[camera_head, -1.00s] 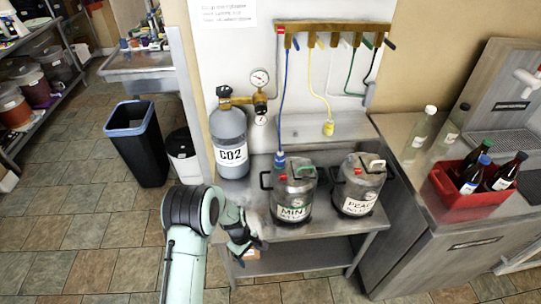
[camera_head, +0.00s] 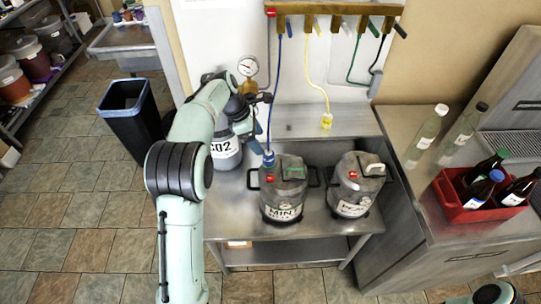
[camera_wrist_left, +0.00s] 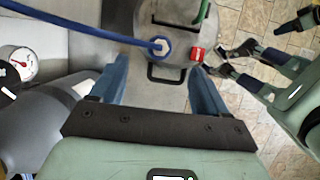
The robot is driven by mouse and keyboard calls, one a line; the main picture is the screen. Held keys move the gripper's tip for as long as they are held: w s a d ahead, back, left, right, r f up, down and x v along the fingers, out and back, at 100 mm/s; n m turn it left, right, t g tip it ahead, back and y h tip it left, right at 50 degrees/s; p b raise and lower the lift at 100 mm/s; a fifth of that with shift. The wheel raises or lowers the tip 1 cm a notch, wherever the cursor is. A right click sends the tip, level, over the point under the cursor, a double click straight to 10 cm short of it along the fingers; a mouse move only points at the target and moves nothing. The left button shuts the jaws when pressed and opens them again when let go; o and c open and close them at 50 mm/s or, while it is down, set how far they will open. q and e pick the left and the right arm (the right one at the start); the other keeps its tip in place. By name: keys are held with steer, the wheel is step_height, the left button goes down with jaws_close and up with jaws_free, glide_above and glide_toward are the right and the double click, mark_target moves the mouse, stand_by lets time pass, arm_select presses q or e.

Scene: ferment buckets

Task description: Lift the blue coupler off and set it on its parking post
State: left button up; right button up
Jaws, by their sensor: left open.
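The blue coupler (camera_head: 268,158) sits upright on top of the mint keg (camera_head: 284,190), with a blue hose rising from it to the rail. In the left wrist view the coupler (camera_wrist_left: 160,46) lies ahead of the two blue fingers, roughly centred between them. My left gripper (camera_head: 257,124) is open and empty, just above and behind the coupler in the head view. It also shows in the left wrist view (camera_wrist_left: 160,85). My right gripper (camera_wrist_left: 222,64) shows open at the right of that view. I cannot make out the parking post for certain.
The CO2 cylinder (camera_head: 226,150) and pressure gauge (camera_head: 248,66) stand close by my left forearm. A second keg (camera_head: 354,185) is to the right. A yellow coupler (camera_head: 326,121) sits by the back ledge. A red crate of bottles (camera_head: 474,205) is on the right counter.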

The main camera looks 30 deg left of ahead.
mark_target(268, 153)
arm_select(q)
steer(key=b+x, duration=0.1)
steer(key=x, duration=0.9)
steer(key=shift+w+d, duration=0.1)
steer(key=c, duration=1.2)
